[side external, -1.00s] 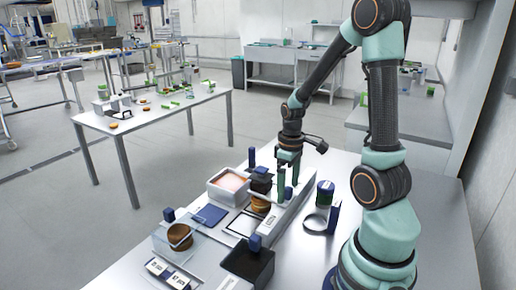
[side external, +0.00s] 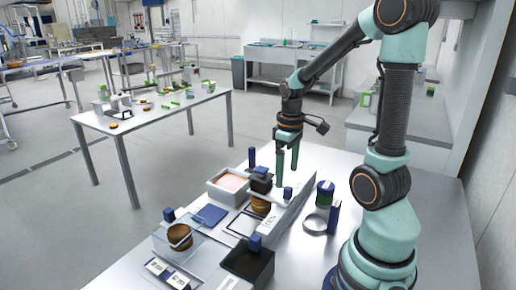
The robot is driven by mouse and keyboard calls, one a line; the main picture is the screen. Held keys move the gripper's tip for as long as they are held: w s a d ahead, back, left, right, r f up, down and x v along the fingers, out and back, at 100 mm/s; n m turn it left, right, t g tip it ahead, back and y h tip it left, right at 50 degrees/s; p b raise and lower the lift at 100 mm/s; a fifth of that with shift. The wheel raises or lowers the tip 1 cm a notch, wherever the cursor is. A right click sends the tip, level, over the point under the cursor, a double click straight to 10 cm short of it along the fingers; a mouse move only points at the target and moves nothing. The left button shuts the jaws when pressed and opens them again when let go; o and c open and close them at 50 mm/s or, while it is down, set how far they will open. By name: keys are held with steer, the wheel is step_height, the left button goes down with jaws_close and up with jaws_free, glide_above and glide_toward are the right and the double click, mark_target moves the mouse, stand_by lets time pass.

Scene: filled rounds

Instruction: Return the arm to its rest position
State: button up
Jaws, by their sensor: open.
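My gripper (side external: 287,170) hangs from my arm with its two green fingers pointing down. It is open, with a gap between the fingers and nothing seen in it. It is above the right back part of the work area, close to a dark block (side external: 261,183) on its left. A brown round (side external: 261,203) stands below that block.
A white box with pinkish contents (side external: 229,187) stands left of the gripper. A black tray (side external: 247,263) lies at the front. A dark blue and green jar (side external: 325,193) and a ring (side external: 314,224) are right of the work area, near my base. A side table (side external: 150,112) stands behind.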

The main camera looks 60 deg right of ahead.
steer(key=w+a+r+t, duration=0.1)
steer(key=a+r+t, duration=0.1)
steer(key=a+r, duration=0.3)
steer(key=w+a+r+t, duration=0.1)
steer(key=a+r+t, duration=0.2)
steer(key=a, duration=0.9)
step_height(320, 180, up, 3)
steer(key=shift+f, duration=0.1)
